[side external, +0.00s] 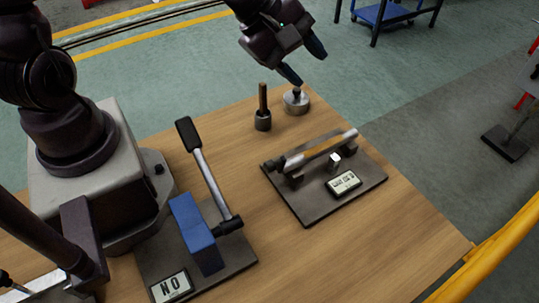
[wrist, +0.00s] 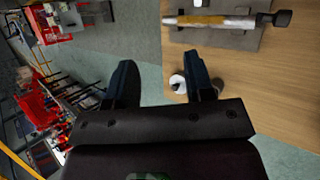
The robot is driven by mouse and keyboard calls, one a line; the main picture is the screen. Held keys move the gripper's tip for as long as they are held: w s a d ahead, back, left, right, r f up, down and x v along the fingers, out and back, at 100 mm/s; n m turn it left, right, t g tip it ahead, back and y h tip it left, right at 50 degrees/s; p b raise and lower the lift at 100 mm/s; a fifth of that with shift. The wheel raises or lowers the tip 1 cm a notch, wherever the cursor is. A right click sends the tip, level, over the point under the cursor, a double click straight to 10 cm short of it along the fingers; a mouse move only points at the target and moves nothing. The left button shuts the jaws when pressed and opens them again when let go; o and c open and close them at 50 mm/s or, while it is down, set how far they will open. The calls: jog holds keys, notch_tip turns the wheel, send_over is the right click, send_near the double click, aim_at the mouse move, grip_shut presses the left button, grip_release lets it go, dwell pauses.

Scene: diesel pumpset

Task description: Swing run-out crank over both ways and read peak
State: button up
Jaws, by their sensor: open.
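The run-out rig is a dark plate (side external: 357,200) with a shaft (side external: 318,151) lying across two supports and a small display (side external: 343,184), its digits too small to read surely. A dark crank-like end (side external: 274,164) shows at the shaft's left end. In the wrist view the shaft (wrist: 205,20) lies along the top, with a dark knob (wrist: 283,18) at its right end. My gripper (side external: 303,62) is open and empty, above the table's far edge and apart from the rig. In the wrist view my gripper (wrist: 160,70) has its fingers spread.
A metal weight-like cylinder (side external: 296,103) with a knob stands just below one fingertip; contact is unclear. A wooden-handled tool (side external: 263,108) stands beside it. A lever fixture with a blue block (side external: 193,229) and a "NO" display (side external: 171,286) is at left. Bare table (side external: 350,260) lies in front.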

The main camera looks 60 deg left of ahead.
jog(key=n, duration=0.4)
jog(key=n+g+y, duration=0.2)
jog(key=n+g, duration=0.5)
jog(key=n, duration=0.7)
send_near(270, 161)
jog(key=x, duration=0.9)
jog(key=shift+d+f, duration=0.1)
jog(key=shift+f, duration=0.1)
grip_shut()
